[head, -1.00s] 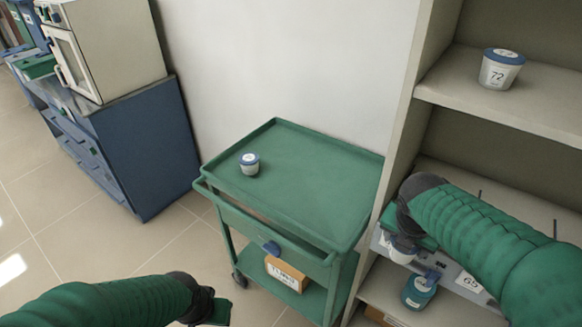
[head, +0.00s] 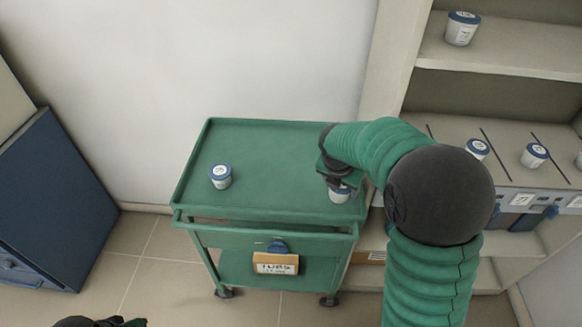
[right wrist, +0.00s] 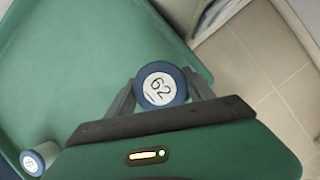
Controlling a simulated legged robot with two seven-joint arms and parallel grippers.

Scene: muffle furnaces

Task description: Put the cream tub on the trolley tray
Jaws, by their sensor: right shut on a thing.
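My right gripper (head: 338,176) is shut on a small cream-white tub (head: 341,195) with a blue-rimmed lid. In the right wrist view the tub's lid (right wrist: 161,86) reads 62 and sits between the two fingers. The tub is over the right front part of the green trolley tray (head: 265,190); I cannot tell whether it touches the surface. My left gripper (head: 102,322) only just shows at the bottom edge, and its jaws cannot be made out.
Another white tub with a blue lid (head: 220,177) stands on the tray's left side; it also shows in the right wrist view (right wrist: 33,162). The middle of the tray is clear. Shelves (head: 490,55) with several tubs stand at right, a blue cabinet (head: 45,200) at left.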

